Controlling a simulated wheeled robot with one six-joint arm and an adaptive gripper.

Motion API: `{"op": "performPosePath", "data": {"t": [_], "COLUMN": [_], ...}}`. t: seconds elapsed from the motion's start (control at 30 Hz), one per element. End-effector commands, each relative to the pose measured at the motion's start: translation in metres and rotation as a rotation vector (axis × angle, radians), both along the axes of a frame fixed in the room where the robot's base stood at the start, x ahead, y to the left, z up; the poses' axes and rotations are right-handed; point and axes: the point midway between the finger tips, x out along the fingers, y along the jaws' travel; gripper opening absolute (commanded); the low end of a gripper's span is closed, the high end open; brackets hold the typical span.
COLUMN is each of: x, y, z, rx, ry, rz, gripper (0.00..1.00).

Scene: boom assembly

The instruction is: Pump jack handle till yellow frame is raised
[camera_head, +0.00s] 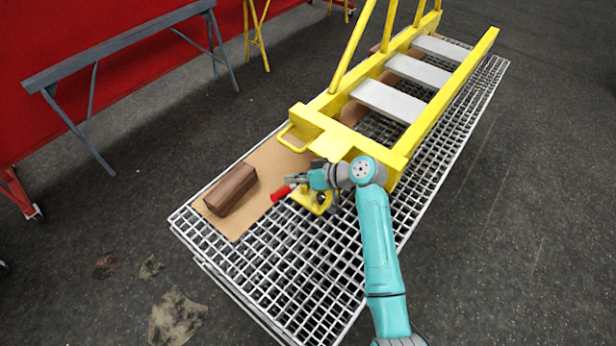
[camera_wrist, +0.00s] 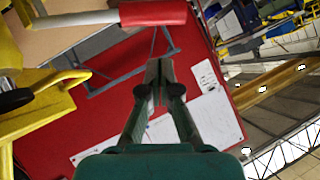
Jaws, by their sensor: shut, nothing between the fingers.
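The yellow frame (camera_head: 341,139) lies along the metal grating, with grey steps between its rails. The jack (camera_head: 312,197) is yellow and stands at the near end of the frame; part of it is hidden by my arm. Its handle has a red grip (camera_head: 282,193) that points to the left. In the wrist view the red grip (camera_wrist: 153,13) is at the top, on a grey rod, with the yellow jack (camera_wrist: 40,115) at the left. My gripper (camera_head: 290,180) is shut and empty, close to the red grip. In the wrist view its fingertips (camera_wrist: 158,66) are below the grip, apart from it in the picture.
A brown wooden block (camera_head: 231,189) lies on a cardboard sheet (camera_head: 267,163) left of the jack. The metal grating (camera_head: 290,285) is bare at its near end. A grey trestle (camera_head: 120,45) stands by the red wall (camera_head: 60,25).

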Motion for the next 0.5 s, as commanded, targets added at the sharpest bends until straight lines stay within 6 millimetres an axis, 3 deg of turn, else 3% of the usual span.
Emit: {"op": "performPosePath", "data": {"t": [0.2, 0.5], "x": [-0.008, -0.01], "y": [0.011, 0.014], "z": [-0.026, -0.035], "rx": [0.0, 0.0], "ry": [0.001, 0.001], "rz": [0.0, -0.001], "gripper": [0.0, 0.0]}}
